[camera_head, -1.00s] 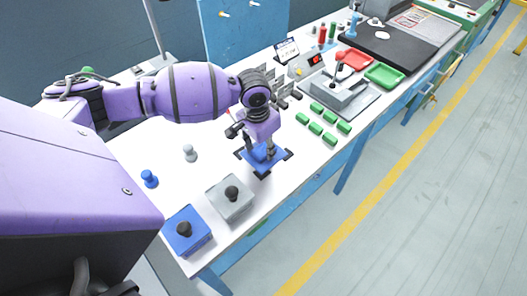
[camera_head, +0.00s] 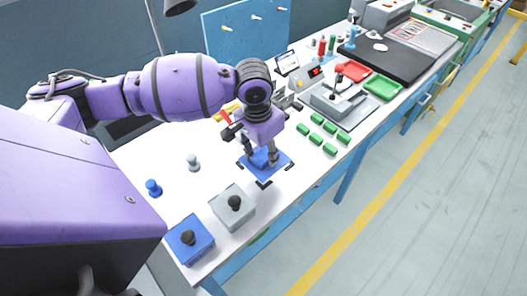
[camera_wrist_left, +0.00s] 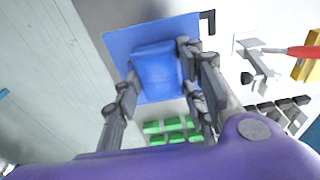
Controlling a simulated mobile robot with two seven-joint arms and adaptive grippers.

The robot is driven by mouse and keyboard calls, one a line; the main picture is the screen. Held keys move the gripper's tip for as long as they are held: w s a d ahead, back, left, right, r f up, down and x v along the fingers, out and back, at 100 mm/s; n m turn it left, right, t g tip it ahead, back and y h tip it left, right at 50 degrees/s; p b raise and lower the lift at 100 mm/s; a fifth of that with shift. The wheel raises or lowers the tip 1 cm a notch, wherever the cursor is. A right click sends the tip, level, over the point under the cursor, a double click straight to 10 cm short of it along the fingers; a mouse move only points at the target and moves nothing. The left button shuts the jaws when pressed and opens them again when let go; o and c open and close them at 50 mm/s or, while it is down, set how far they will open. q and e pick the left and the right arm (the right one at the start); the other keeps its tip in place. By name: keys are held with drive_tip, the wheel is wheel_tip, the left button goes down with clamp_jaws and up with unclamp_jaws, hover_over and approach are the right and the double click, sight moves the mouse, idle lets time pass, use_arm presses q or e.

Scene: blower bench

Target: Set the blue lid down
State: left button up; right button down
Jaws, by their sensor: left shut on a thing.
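The blue lid (camera_head: 281,161) is a flat square plate with a raised blue block (camera_wrist_left: 157,71) on top. My left gripper (camera_head: 261,159) points down and is shut on that block, one finger on each side in the left wrist view. The plate is over black corner marks (camera_head: 265,184) on the white bench and covers part of them. It looks a little above the bench, but the gap is hard to judge. One corner mark (camera_wrist_left: 209,22) shows beside the plate in the wrist view. My right gripper is not in view.
A grey box (camera_head: 233,212) and a blue box (camera_head: 190,246), both with black knobs, stand at the near end. Several green blocks (camera_head: 330,127) lie right of the lid. A grey fixture (camera_head: 336,103) stands behind them.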

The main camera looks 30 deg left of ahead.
use_arm(q)
drive_tip(key=s+d+r, duration=0.4)
drive_tip(key=s, duration=0.4)
wheel_tip(320, 180, up, 7)
drive_tip(key=w+d+n, duration=0.1)
drive_tip(key=d+n, duration=0.1)
drive_tip(key=n, duration=0.2)
drive_tip(key=shift+w+p, duration=0.3)
drive_tip(key=shift+w, duration=0.05)
